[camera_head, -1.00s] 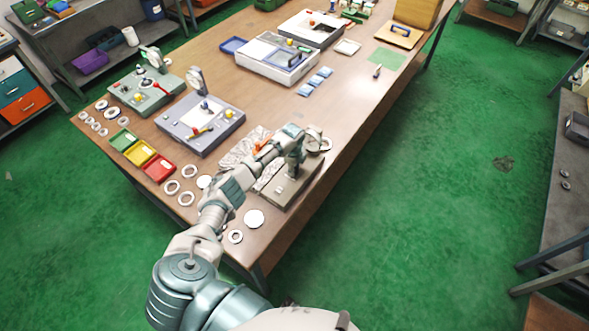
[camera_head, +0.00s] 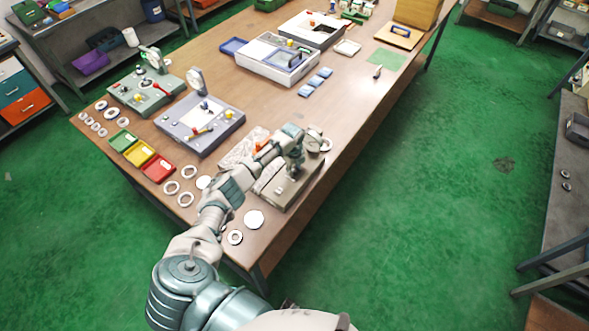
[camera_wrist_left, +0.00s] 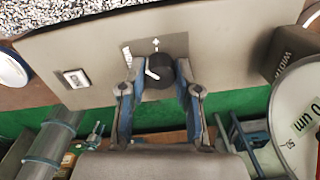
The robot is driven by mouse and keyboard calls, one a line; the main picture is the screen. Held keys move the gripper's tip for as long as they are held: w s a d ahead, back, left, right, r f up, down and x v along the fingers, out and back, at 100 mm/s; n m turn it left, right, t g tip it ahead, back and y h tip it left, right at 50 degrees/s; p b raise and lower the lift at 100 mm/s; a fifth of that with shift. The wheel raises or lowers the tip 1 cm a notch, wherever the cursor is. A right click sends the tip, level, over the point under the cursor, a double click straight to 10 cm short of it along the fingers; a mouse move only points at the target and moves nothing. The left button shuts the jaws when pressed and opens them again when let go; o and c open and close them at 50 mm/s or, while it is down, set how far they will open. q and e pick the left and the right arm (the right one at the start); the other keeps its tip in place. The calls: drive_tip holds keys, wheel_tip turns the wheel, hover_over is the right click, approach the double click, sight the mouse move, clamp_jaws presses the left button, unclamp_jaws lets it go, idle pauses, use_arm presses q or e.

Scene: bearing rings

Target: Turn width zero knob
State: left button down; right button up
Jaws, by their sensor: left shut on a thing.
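The black knob (camera_wrist_left: 158,72) with a white pointer line sits on the flat face of the grey-brown gauge stand (camera_wrist_left: 215,42), between the two fingers of my left gripper (camera_wrist_left: 158,90) in the left wrist view. The fingers are shut on it from both sides. A small plus mark shows above the knob. In the head view the stand (camera_head: 283,194) is near the table's right edge, with my left gripper (camera_head: 292,172) pointing down over it and hiding the knob. The round dial (camera_wrist_left: 300,115), marked in um, is partly cut off at the right. My right gripper is not in view.
Loose rings (camera_head: 235,237) and a pale disc (camera_head: 254,219) lie close to the stand on the wooden table (camera_head: 335,120). Red, yellow and green trays (camera_head: 158,168) and a grey fixture panel (camera_head: 222,130) are to the left. A dark labelled block (camera_wrist_left: 290,50) stands beside the dial.

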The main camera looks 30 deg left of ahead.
use_arm(q)
drive_tip(key=shift+w+a+r, duration=0.1)
drive_tip(key=shift+a, duration=0.05)
drive_tip(key=c, duration=1)
unclamp_jaws()
drive_tip(key=shift+o, duration=0.9)
wheel_tip(320, 180, up, 12)
drive_tip(key=shift+a+f, duration=0.15)
drive_tip(key=shift+f, duration=0.05)
